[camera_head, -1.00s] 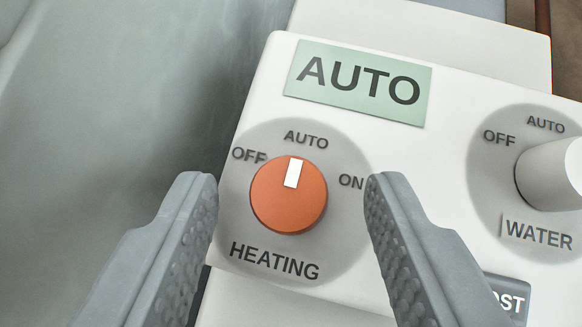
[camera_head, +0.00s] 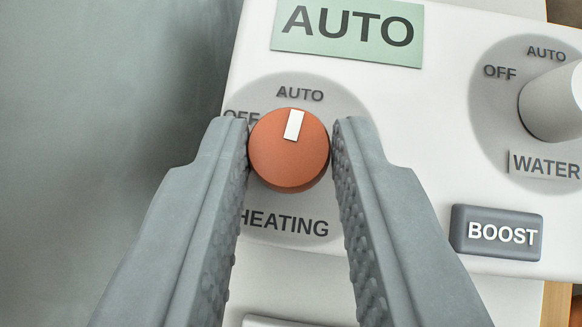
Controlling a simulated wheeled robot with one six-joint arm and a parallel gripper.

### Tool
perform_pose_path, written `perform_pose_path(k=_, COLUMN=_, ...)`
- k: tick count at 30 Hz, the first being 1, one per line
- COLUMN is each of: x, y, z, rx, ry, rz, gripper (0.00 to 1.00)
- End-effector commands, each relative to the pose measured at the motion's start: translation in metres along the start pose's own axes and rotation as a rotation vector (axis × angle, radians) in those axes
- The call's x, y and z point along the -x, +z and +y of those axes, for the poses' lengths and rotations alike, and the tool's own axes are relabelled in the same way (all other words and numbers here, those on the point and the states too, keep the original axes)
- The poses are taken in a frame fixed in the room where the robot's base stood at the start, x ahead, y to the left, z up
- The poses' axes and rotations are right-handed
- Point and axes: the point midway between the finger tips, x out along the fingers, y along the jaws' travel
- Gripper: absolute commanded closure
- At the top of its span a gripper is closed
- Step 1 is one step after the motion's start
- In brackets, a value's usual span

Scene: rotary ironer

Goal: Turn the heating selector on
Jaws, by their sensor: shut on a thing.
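The heating selector (camera_head: 285,158) is a round orange knob with a white pointer mark, on a grey disc above the word HEATING. Its white mark points up at AUTO. My gripper (camera_head: 290,145) has one grey ridged finger on each side of the knob and is shut on it. The left finger partly covers the OFF label, and the right finger hides the ON label. A green sign (camera_head: 347,32) above the knob reads AUTO.
The white panel (camera_head: 425,150) ends at a left edge, with a plain grey-green surface (camera_head: 110,90) beyond.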

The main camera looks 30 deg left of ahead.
Motion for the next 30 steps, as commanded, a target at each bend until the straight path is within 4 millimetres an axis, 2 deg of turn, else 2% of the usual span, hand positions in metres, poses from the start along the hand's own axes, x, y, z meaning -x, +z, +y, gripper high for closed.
perform_pose_path(k=9, x=-0.0001, y=-0.002, z=-0.0026, rx=-0.092, ry=0.092, rz=0.007, gripper=0.98)
perform_pose_path(k=22, x=0.0002, y=-0.0012, z=-0.0026, rx=-0.104, ry=0.106, rz=0.006, gripper=0.98)
perform_pose_path(k=23, x=0.0002, y=-0.0011, z=-0.0026, rx=-0.104, ry=0.106, rz=0.006, gripper=0.7)
perform_pose_path(k=25, x=0.0002, y=-0.001, z=-0.0026, rx=-0.104, ry=0.106, rz=0.006, gripper=0.56)
perform_pose_path(k=30, x=0.0002, y=-0.0005, z=-0.0025, rx=-0.104, ry=0.106, rz=0.005, gripper=0.54)
